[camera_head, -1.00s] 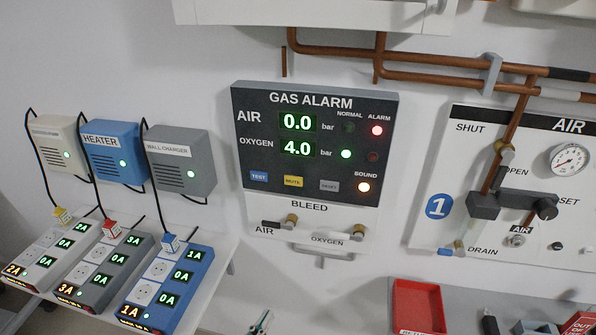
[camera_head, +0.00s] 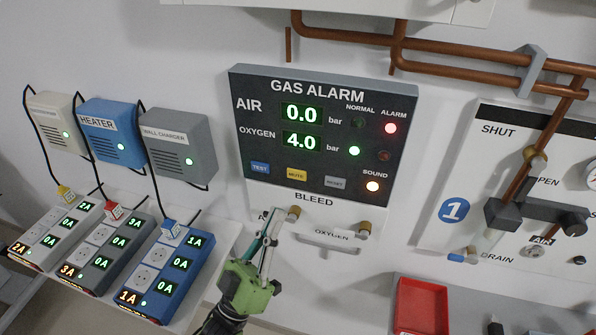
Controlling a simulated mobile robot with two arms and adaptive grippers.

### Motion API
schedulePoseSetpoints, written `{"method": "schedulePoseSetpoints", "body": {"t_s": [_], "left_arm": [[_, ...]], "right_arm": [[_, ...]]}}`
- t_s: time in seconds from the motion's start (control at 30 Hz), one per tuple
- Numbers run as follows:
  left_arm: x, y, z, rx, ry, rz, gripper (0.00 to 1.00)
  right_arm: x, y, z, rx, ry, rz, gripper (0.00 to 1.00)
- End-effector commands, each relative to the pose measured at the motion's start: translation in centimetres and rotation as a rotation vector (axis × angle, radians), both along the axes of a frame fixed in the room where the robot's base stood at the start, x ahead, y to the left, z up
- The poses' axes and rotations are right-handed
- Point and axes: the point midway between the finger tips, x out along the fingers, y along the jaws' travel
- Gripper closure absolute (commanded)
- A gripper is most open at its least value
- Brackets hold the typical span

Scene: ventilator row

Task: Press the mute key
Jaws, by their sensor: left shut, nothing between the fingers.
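The yellow mute key (camera_head: 296,174) sits on the lower face of the dark gas alarm panel (camera_head: 322,128), between the blue test key (camera_head: 260,168) and the grey reset key (camera_head: 335,182). The panel reads AIR 0.0 bar and OXYGEN 4.0 bar. The red alarm lamp (camera_head: 390,128) and the sound lamp (camera_head: 372,186) are lit. My left gripper (camera_head: 268,222), with a green body, points up from below with its fingers shut and empty. Its tips are just below the panel, in front of the air bleed valve, apart from the mute key. My right gripper is not in view.
The bleed valves (camera_head: 364,228) and a grey handle (camera_head: 326,244) sit below the panel. Grey and blue wall boxes and power strips (camera_head: 170,268) stand at the left. A valve board (camera_head: 470,150) is at the right. A red tray (camera_head: 420,308) lies at the lower right.

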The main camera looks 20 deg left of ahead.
Motion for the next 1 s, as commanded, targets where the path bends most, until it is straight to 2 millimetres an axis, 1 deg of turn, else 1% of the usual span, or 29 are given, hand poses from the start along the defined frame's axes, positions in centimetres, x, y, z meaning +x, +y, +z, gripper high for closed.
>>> {"method": "schedulePoseSetpoints", "body": {"t_s": [0.23, 0.37, 0.8, 1.0], "left_arm": [[0.2, 0.0, -0.1, 0.001, 0.001, 0.000, 1.00], [0.9, 0.0, -0.1, 0.001, 0.000, 0.001, 1.00], [6.8, -0.2, -0.3, 0.002, 0.000, 0.001, 1.00], [8.4, -0.3, -0.2, 0.002, 0.001, 0.001, 1.00]], "right_arm": [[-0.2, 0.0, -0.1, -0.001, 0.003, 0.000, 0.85], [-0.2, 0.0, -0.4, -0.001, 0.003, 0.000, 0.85], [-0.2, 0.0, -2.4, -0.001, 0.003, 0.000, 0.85], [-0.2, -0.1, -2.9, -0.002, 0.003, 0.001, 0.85]]}}
